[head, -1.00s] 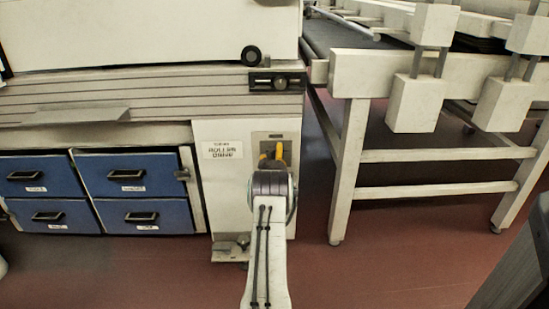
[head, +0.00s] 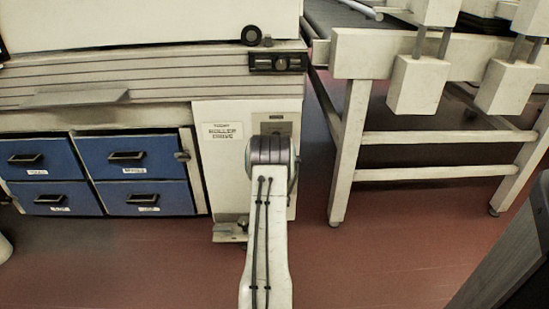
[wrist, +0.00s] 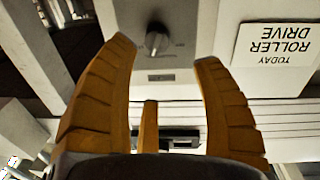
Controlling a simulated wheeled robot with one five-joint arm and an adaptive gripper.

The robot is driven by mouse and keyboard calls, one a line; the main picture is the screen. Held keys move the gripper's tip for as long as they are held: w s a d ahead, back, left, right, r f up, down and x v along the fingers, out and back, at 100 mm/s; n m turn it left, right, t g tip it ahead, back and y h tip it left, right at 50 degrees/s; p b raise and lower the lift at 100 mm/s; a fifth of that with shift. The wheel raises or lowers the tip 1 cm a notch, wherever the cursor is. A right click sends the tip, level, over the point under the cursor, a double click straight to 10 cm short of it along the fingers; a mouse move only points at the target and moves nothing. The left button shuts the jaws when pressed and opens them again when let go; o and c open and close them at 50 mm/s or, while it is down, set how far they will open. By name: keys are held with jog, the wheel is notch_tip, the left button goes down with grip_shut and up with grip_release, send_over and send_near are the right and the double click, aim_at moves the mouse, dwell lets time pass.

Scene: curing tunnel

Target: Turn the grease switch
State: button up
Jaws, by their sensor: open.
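In the wrist view the knob lies between the fingertips, nearer the left one. I cannot tell how deep the gap to it is, and no contact shows.
A "ROLLER DRIVE" sign (head: 222,137) is beside the plate. A dark control panel (head: 278,62) is above. Blue drawers (head: 125,157) are at left, and a white conveyor frame (head: 350,145) stands at right. Red floor (head: 370,260) is clear between them and me.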

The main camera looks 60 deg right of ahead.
jog(key=shift+v, duration=1.3)
jog(key=shift+r, duration=0.1)
jog(key=shift+w+r, duration=0.1)
